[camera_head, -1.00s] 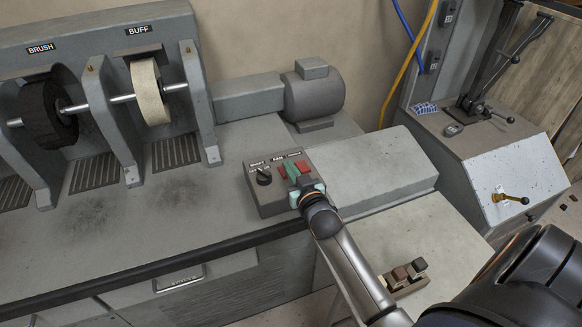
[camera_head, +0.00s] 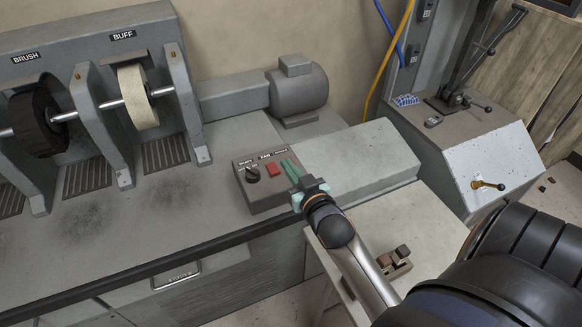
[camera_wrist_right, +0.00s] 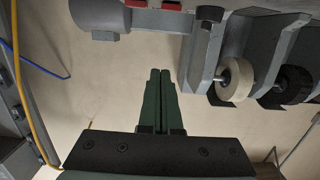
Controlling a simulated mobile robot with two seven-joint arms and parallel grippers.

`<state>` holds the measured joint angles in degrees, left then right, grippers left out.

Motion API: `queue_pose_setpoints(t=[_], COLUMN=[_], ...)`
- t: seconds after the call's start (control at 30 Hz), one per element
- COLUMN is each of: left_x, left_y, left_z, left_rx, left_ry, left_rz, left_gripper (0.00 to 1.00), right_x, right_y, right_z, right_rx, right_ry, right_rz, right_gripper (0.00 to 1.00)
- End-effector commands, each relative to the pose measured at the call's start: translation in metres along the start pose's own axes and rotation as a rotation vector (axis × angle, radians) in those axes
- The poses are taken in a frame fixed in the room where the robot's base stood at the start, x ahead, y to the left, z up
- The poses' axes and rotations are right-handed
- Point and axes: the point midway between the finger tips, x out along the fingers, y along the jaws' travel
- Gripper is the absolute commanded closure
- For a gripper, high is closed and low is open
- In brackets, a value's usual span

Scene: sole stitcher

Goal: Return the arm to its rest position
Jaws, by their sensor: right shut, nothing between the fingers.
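My right arm comes in from the lower right in the head view. Its right gripper (camera_head: 290,166) has green fingers closed together, with nothing between them. The fingers appear in front of the right part of the control box (camera_head: 264,202) and hide part of its top. I cannot tell the gap between them and the box. In the right wrist view the two fingers (camera_wrist_right: 160,74) lie side by side, pointing towards the machine. My left gripper is in neither view.
The box has a red button (camera_head: 273,170) and a dark knob (camera_head: 252,174). Behind are a motor (camera_head: 299,92), a buff wheel (camera_head: 138,97) and a brush wheel (camera_head: 36,122). A grey machine with a brass-coloured lever (camera_head: 488,185) stands right. The bench front (camera_head: 90,235) is clear.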

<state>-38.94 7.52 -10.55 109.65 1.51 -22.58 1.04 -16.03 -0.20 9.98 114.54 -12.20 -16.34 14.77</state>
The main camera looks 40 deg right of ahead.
Motion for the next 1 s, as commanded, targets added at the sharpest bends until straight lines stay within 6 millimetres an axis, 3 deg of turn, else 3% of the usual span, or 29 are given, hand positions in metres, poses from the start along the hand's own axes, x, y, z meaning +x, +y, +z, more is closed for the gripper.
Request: queue_pose_setpoints(t=[0.17, 0.77, 0.87, 1.0], left_x=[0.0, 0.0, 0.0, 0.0], left_y=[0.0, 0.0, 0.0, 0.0], left_z=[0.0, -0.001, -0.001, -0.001], left_rx=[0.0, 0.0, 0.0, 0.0], left_ry=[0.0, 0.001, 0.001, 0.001], left_rz=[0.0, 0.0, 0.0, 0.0], left_gripper=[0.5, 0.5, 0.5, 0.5], right_x=[-0.008, -0.01, -0.017, -0.045], right_y=[0.0, -0.002, -0.012, -0.042], right_z=[-0.003, 0.001, 0.021, 0.079], right_rx=[0.001, -0.003, -0.018, -0.054], right_ry=[0.0, -0.008, -0.056, -0.197], right_rz=[0.0, -0.006, -0.036, -0.131], right_gripper=[1.0, 1.0, 1.0, 1.0])
